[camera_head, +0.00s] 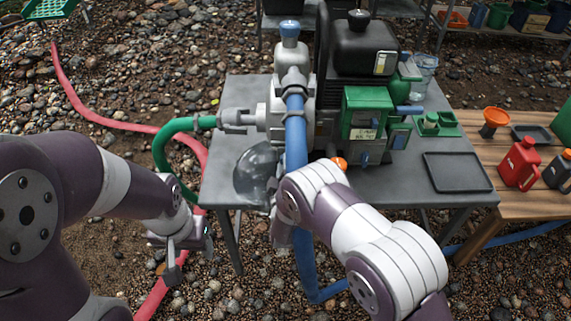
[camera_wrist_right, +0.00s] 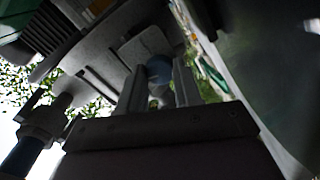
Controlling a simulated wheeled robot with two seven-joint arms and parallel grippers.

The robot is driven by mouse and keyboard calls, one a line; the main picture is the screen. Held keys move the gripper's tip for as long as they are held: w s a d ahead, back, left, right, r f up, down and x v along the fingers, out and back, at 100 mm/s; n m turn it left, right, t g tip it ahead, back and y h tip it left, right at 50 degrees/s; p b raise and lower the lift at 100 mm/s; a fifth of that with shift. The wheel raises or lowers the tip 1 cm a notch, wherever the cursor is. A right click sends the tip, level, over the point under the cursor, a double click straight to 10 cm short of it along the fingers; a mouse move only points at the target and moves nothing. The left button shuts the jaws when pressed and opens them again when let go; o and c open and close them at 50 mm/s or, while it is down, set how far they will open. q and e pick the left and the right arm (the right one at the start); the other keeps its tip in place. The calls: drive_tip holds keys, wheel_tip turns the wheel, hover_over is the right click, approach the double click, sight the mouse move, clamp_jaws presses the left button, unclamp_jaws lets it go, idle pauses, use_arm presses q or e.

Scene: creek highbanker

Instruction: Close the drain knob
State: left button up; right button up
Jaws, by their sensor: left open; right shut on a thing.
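In the right wrist view a blue round knob (camera_wrist_right: 158,67), which looks like the drain knob, sits under the grey metal pump body, between the two fingers of my right gripper (camera_wrist_right: 159,88). The fingers are shut on it. In the head view that gripper (camera_head: 281,229) is low at the table's front edge, partly behind my right arm and the blue hose. The knob is hidden there.
The pump and its black engine (camera_head: 364,48) stand on a grey metal table (camera_head: 232,98). A blue hose (camera_head: 296,150) hangs down in front, and a green hose (camera_head: 160,150) curves left. A black tray (camera_head: 456,171) lies on the table's right. A wooden bench (camera_head: 482,218) holds red and black containers.

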drive_tip(key=shift+n, duration=1)
drive_tip(key=shift+f, duration=0.1)
drive_tip(key=o, duration=1)
drive_tip(key=shift+o, duration=0.2)
drive_tip(key=s+p, duration=0.2)
drive_tip(key=s, duration=1)
drive_tip(key=shift+s, duration=0.4)
